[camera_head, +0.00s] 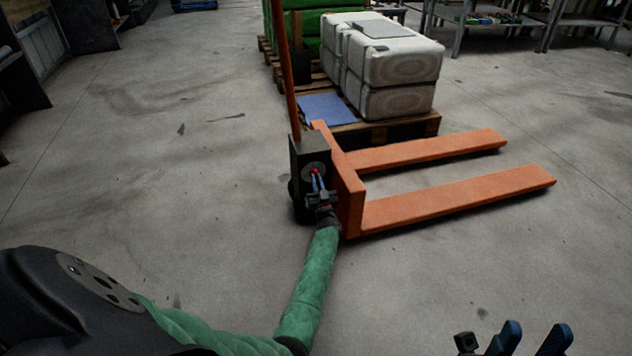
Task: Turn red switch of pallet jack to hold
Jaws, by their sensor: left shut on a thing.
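The orange pallet jack (345,178) stands in the middle of the view, its two forks pointing right. Its dark housing (303,150) carries a round grey dial with a small red switch (315,171) on the near face. My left gripper (316,179) reaches up to this face and is shut on the red switch, with its blue fingers covering part of it. The switch's exact angle and any markings are too small to read. My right gripper (538,334) is at the bottom right, open and empty, with its blue fingers apart.
A wooden pallet (388,130) with white sacks (396,70) stands behind the jack, a blue sheet (327,110) on its near corner. An orange handle pole (285,70) rises from the housing. Shelving (500,20) is at the back right. The floor at left and front is clear.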

